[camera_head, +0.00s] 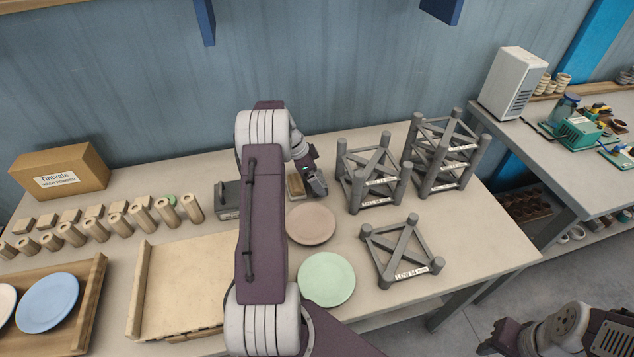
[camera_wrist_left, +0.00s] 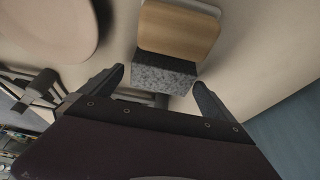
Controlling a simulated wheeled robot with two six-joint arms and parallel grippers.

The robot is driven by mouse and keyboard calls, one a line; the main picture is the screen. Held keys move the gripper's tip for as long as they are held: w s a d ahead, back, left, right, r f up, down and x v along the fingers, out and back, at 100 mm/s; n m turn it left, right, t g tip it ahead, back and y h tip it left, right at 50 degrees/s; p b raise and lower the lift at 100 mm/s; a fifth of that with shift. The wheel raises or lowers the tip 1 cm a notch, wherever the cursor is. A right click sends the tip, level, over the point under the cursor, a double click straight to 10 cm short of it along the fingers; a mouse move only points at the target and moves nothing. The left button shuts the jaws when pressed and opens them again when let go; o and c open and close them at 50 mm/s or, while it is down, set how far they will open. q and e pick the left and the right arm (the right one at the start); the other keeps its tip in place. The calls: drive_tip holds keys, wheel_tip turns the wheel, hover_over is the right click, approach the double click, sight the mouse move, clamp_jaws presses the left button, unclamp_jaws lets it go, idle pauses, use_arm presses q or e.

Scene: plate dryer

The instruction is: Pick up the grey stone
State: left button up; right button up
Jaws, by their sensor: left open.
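The grey stone (camera_wrist_left: 165,74) is a speckled block between and just beyond the fingertips in the left wrist view. A tan wooden piece (camera_wrist_left: 178,30) lies against it; I cannot tell whether they are joined. In the head view the wooden piece (camera_head: 296,186) shows beside my left gripper (camera_head: 316,183), while the stone is not clearly visible. My left gripper (camera_wrist_left: 158,83) is open, its fingers on either side of the stone, with nothing clearly held. My right gripper (camera_head: 490,347) is partly in view at the lower right, away from the table; its jaws are unclear.
A dark grey labelled box (camera_head: 229,199) stands left of my left arm. A pinkish plate (camera_head: 311,224) and a green plate (camera_head: 327,279) lie nearer. Grey strut racks (camera_head: 371,173) stand to the right. Wooden pegs (camera_head: 118,227) and a tray (camera_head: 185,285) occupy the left side.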

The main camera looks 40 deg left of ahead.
use_arm(q)
drive_tip(key=shift+x, duration=0.85)
drive_tip(key=shift+r, duration=0.1)
drive_tip(key=c, duration=0.6)
drive_tip(key=shift+a, duration=0.1)
drive_tip(key=c, duration=1)
drive_tip(key=shift+r, duration=0.1)
drive_tip(key=shift+c, duration=0.2)
drive_tip(key=shift+r+p, duration=0.3)
wheel_tip(320, 180, up, 3)
drive_tip(key=shift+w+r+p, duration=0.1)
drive_tip(key=shift+p, duration=0.85)
drive_tip(key=s+d+r+b, duration=0.1)
drive_tip(key=s+d+r, duration=0.5)
drive_tip(key=d, duration=0.4)
drive_tip(key=shift+r, duration=0.5)
